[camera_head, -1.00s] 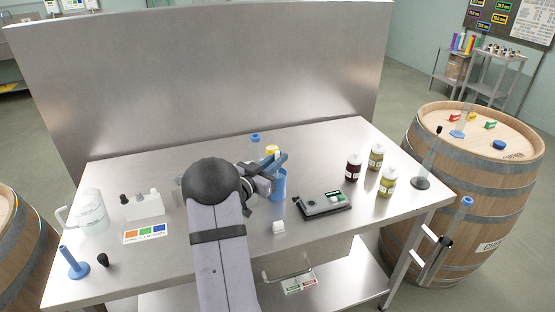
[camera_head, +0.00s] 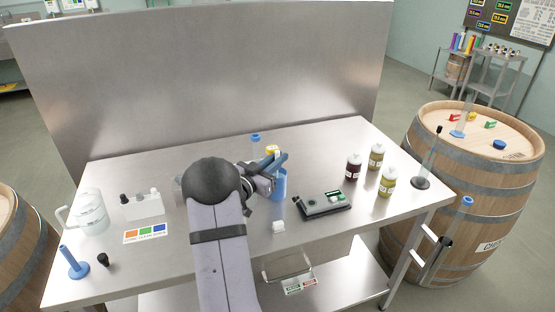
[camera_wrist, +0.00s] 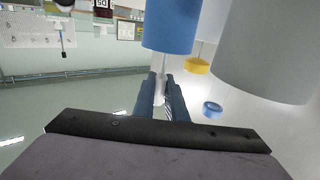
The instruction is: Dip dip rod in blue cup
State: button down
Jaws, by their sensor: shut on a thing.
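The blue cup (camera_head: 279,186) stands on the steel table in the middle, just in front of my gripper (camera_head: 277,160). In the wrist view the blue cup (camera_wrist: 170,25) shows at the top, close beyond the fingertips. My gripper (camera_wrist: 163,85) is shut on a thin pale piece (camera_wrist: 159,92), which looks like the dip rod. Most of the rod is hidden by the fingers and the cup. I cannot tell whether its end is inside the cup or above it.
A grey meter (camera_head: 322,203) lies right of the cup, with several capped bottles (camera_head: 353,167) beyond. A yellow-capped item (camera_head: 272,149) and a blue-capped one (camera_head: 256,138) stand behind. A jug (camera_head: 90,213) stands far left.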

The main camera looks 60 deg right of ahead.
jog(key=shift+r, duration=0.1)
jog(key=shift+r+p, duration=4.5)
jog(key=shift+r, duration=1.6)
